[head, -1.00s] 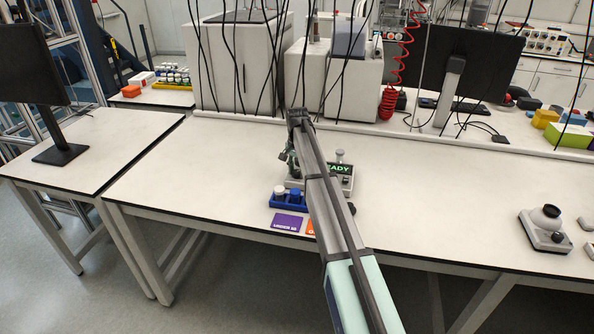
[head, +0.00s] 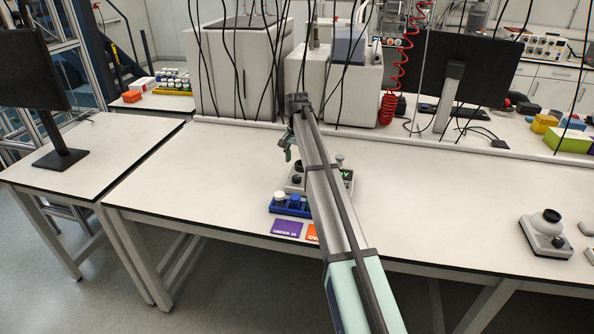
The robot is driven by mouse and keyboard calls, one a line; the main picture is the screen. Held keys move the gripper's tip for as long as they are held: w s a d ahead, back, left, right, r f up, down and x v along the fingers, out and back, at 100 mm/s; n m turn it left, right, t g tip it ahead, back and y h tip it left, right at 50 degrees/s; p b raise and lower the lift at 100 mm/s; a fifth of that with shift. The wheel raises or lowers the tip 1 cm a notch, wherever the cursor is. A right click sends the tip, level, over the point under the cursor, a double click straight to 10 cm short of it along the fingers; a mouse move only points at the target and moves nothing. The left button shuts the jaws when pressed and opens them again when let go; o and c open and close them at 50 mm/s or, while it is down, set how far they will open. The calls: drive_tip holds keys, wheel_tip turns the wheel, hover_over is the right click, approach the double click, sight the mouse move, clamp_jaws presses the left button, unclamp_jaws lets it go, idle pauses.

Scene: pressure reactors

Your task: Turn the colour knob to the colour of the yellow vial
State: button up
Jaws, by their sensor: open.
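My gripper (head: 289,153) hangs from the far end of my arm, above the bench and just behind a small grey device (head: 346,178). It is open, with nothing seen between its fingers. The device has a dark round knob (head: 297,179) at its left and a green-lettered display (head: 344,173) at its right, partly hidden by my arm. I cannot tell whether this knob is the colour knob. A blue rack (head: 278,209) in front holds vials with a white cap (head: 279,196) and a blue cap (head: 295,200). No yellow vial can be made out there.
Another grey device with a black knob (head: 552,215) stands at the right. Large white machines (head: 240,70) and hanging cables are behind. The bench between is clear.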

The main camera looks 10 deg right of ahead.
wheel_tip(320, 180, up, 5)
drive_tip(key=shift+f, duration=0.2)
idle(0.3)
